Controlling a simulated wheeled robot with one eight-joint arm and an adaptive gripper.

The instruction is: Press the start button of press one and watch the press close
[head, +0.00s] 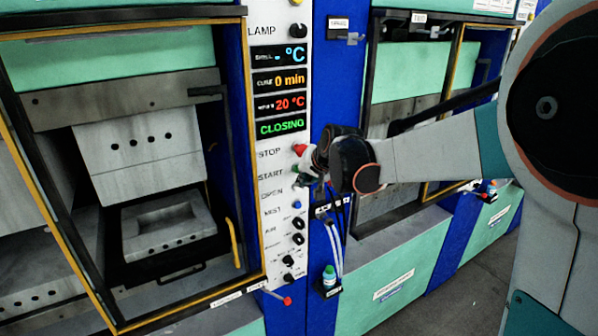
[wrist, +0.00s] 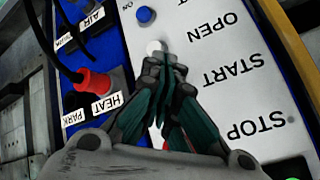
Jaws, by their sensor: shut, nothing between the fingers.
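Press one (head: 125,95) stands at the left in the head view. Its upper mould block (head: 140,150) hangs above the lower mould (head: 172,222), with a visible gap between them. Its display (head: 281,128) reads CLOSING in green. My gripper (head: 308,166) is at the button column, beside the START label (head: 271,174) and just below the red STOP button (head: 300,150). In the wrist view my gripper (wrist: 166,68) is shut and empty, its fingers over the panel. They hide the START button there; I cannot tell whether they touch it. A white button (wrist: 153,47) shows just beyond the tips.
A blue MIST button (head: 297,205) and black knobs (head: 298,238) sit lower on the panel. A red HEAT plug (wrist: 92,83) with a cable is beside it. A small bottle (head: 329,277) hangs on the blue post. A second press (head: 410,90) stands to the right.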

